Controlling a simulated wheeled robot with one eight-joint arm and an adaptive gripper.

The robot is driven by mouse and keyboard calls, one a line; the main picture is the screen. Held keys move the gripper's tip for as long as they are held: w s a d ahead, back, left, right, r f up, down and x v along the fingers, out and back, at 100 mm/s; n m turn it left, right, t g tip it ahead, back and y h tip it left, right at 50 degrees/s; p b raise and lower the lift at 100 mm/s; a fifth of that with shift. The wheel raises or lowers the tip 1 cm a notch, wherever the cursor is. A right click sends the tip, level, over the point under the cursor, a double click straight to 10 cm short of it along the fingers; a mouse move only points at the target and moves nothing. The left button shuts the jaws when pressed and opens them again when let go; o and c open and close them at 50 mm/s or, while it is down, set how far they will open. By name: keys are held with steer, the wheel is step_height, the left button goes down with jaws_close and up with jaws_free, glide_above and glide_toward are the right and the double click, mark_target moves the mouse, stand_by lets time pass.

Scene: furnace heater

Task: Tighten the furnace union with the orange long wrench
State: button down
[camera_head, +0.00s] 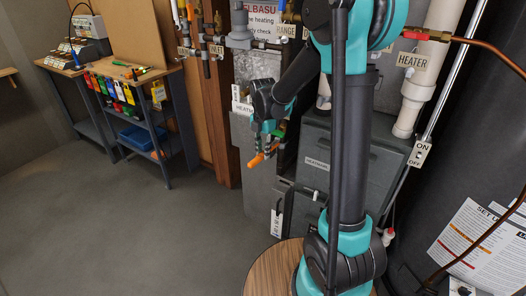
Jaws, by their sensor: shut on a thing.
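My gripper (272,140) hangs in front of the grey furnace unit, left of my arm's column. It is shut on the orange wrench (256,161), whose orange end sticks out down and to the left below the fingers. The rest of the wrench is hidden by the fingers or too small to make out. The furnace (345,165) is a dark grey cabinet behind my arm. I cannot make out the union; the gripper and my arm cover part of the piping there. I cannot tell whether the wrench touches a fitting.
A workbench (130,70) with tools stands at the back left, with a blue bin (138,138) on its shelf. Labelled valves and pipes (205,50) line the wall. A white pipe (420,85) and a copper pipe (490,45) are at the right. The left floor (110,230) is clear.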

steer(key=shift+f, duration=0.95)
steer(key=shift+w, duration=0.1)
steer(key=shift+w+a+m, duration=0.55)
steer(key=shift+w+m, duration=0.05)
steer(key=shift+m, duration=0.2)
steer(key=shift+r, duration=0.75)
steer(key=shift+r, duration=0.65)
steer(key=s+a, duration=0.4)
steer(key=a, duration=0.1)
steer(key=shift+s+a, duration=0.25)
stand_by(0.3)
